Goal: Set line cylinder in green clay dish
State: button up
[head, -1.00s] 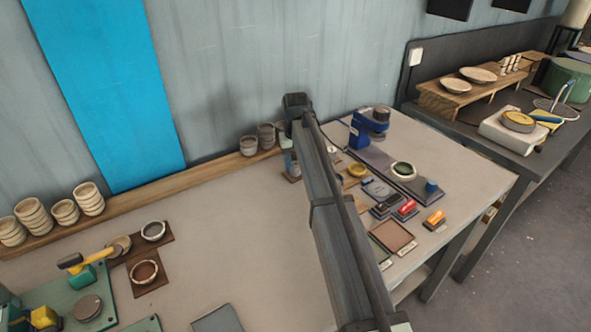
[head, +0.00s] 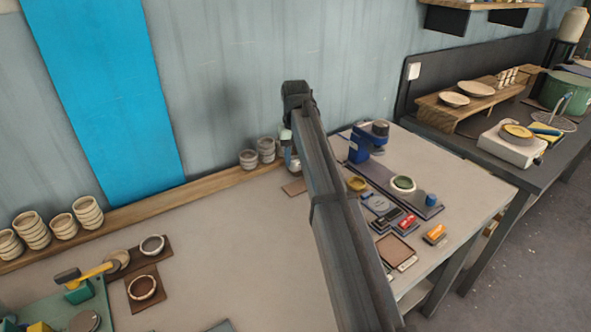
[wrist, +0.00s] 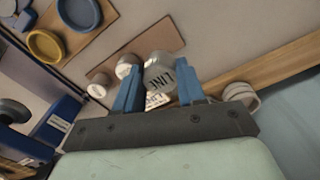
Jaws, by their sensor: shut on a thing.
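My gripper (wrist: 158,72) has blue fingers and is shut on a grey cylinder lettered "LINE" (wrist: 160,78) in the wrist view. Two smaller pale cylinders, (wrist: 127,66) and (wrist: 97,91), stand to the left of the fingers. In the head view my gripper (head: 291,158) is by the back ledge, partly hidden by my arm, and the held cylinder cannot be made out. The green clay dish (head: 403,183) sits on a dark board to the right of my arm. I cannot make it out in the wrist view.
A yellow dish (head: 357,184) lies between my gripper and the green dish. A blue device (head: 362,147) stands behind them. Stamps (head: 408,222) and a brown pad (head: 395,249) lie in front. Stacked cups (head: 266,149) stand on the ledge.

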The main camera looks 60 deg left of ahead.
notch_tip(320, 180, up, 2)
jog(key=shift+r, duration=0.15)
jog(key=shift+w+d+r, duration=0.1)
jog(key=shift+w, duration=0.15)
jog(key=w+d+m, duration=0.1)
jog(key=w+d, duration=0.3)
jog(key=w, duration=0.4)
jog(key=w+d+m, duration=0.1)
jog(key=w+d, duration=0.4)
jog(key=w, duration=0.2)
notch_tip(320, 180, up, 3)
send_over(403, 185)
jog(key=shift+f, duration=5.1)
jog(key=shift+f, duration=0.3)
jog(key=o, duration=1.1)
